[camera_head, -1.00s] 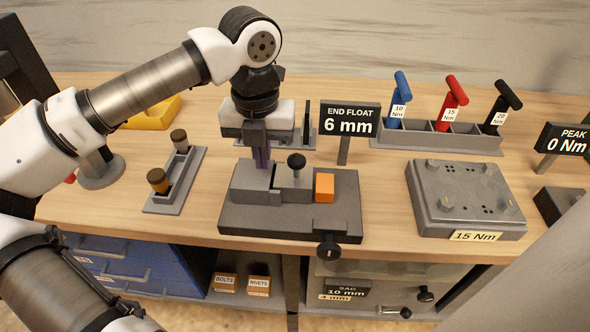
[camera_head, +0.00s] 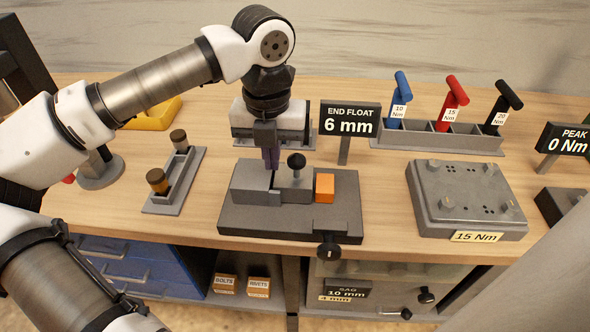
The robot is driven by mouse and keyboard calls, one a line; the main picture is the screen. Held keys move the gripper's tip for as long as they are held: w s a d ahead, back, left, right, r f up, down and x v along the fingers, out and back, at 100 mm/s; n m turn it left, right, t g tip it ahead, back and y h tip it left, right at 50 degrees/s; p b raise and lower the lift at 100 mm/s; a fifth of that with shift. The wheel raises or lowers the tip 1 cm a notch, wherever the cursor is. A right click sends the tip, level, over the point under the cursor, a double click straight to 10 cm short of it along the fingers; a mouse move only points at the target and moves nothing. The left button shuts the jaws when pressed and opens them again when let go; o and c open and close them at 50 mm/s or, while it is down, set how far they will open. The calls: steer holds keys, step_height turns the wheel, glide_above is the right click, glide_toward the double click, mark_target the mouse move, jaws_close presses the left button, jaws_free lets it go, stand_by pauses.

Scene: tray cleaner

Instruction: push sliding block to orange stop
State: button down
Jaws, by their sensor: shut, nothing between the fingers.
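The sliding block (camera_head: 295,187) is grey with a black knob (camera_head: 296,161) on top. It sits on the dark grey fixture base (camera_head: 290,227), between a larger grey block (camera_head: 250,182) on the left and the orange stop (camera_head: 324,188) on the right. Its right side is very close to the stop; I cannot tell whether they touch. My gripper (camera_head: 271,161) is shut and empty, pointing down by the gap between the larger block and the sliding block, left of the knob. Whether its tips touch the sliding block is unclear.
An "END FLOAT 6 mm" sign (camera_head: 350,119) stands behind the fixture. A holder with two knobbed pegs (camera_head: 174,185) is to the left. A grey "15 Nm" plate (camera_head: 466,197) and a rack of coloured handles (camera_head: 440,136) are to the right.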

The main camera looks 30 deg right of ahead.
steer(key=shift+s+d, duration=0.7)
steer(key=shift+d, duration=0.25)
stand_by(0.9)
steer(key=shift+w+a+b, duration=0.15)
steer(key=shift+b, duration=0.2)
steer(key=shift+w+a, duration=0.45)
steer(key=shift+a, duration=0.2)
step_height(320, 180, up, 8)
steer(key=p, duration=0.4)
